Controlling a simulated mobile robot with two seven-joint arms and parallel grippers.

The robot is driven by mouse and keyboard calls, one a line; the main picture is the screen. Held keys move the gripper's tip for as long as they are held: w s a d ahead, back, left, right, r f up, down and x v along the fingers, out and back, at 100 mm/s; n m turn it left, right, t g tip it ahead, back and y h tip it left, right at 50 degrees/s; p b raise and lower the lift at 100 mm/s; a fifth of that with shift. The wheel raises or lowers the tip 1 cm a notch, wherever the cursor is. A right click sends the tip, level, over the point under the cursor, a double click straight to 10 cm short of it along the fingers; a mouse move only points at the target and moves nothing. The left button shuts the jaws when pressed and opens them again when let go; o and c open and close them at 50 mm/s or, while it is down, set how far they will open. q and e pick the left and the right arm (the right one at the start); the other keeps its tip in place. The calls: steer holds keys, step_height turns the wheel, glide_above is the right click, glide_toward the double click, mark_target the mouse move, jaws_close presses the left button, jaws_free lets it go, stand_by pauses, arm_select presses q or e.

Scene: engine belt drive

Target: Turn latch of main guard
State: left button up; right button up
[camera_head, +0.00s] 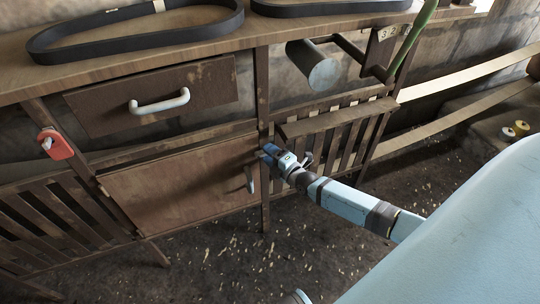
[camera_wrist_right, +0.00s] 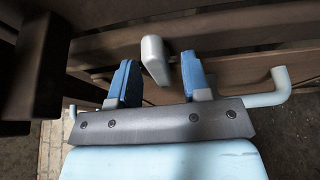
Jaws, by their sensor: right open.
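A wooden lower door panel (camera_head: 180,182) hangs under the bench, and a small grey upright handle or latch (camera_head: 250,180) sits near its right edge. I cannot tell which panel is the main guard. My right gripper (camera_head: 269,151) is at the bench post, just above and right of that grey piece. In the right wrist view my right gripper (camera_wrist_right: 158,83) is open, with its blue fingers apart. A grey rounded piece (camera_wrist_right: 154,58) shows in the gap between them, beyond the fingertips; contact is not visible. My left gripper is not in view.
Black belts (camera_head: 140,28) lie on the bench top. A drawer with a white handle (camera_head: 160,102) is above the door. A red tag (camera_head: 55,144) hangs at left. A grey cylinder (camera_head: 313,66) juts out above my right gripper. Slatted panels flank the door; the floor in front is open.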

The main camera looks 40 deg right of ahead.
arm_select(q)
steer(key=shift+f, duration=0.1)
arm_select(e)
jaws_close()
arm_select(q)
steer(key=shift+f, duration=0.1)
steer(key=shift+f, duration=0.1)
arm_select(e)
steer(key=shift+f, duration=0.1)
arm_select(q)
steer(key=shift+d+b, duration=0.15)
steer(key=shift+b, duration=1.05)
arm_select(e)
steer(key=m+t+h, duration=0.1)
steer(key=m+h, duration=0.1)
steer(key=m, duration=0.5)
steer(key=m+t+h, duration=0.1)
steer(key=m+h, duration=0.2)
steer(key=m, duration=0.4)
steer(key=m+t+h, duration=0.2)
steer(key=m, duration=0.6)
steer(key=shift+a+f+h, duration=0.25)
steer(key=shift+a+h, duration=0.1)
steer(key=shift+h, duration=0.05)
steer(key=shift+m, duration=0.4)
